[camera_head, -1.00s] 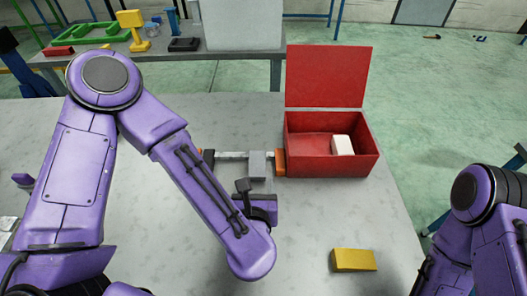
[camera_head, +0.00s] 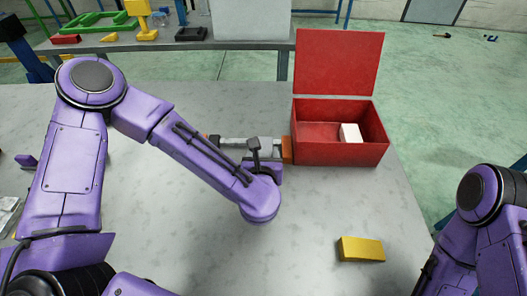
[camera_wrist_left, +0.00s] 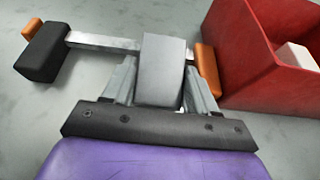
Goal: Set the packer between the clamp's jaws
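The clamp's bar (camera_head: 232,143) lies on the grey table, left of the red box. In the left wrist view its black jaw (camera_wrist_left: 42,52) is at the left end and an orange end piece (camera_wrist_left: 207,68) at the right. A grey block (camera_wrist_left: 162,70) sits at the bar near the right end; I cannot tell whether it is a sliding jaw or the packer. My left gripper (camera_wrist_left: 161,90) has its fingers on either side of this block; contact is unclear. A yellow block (camera_head: 361,249) lies on the table's front right. My right gripper is out of view.
The open red box (camera_head: 340,153) stands right beside the clamp's orange end, with a white block (camera_head: 351,133) inside. A back bench (camera_head: 250,42) holds several items. The table in front of the clamp is mostly clear.

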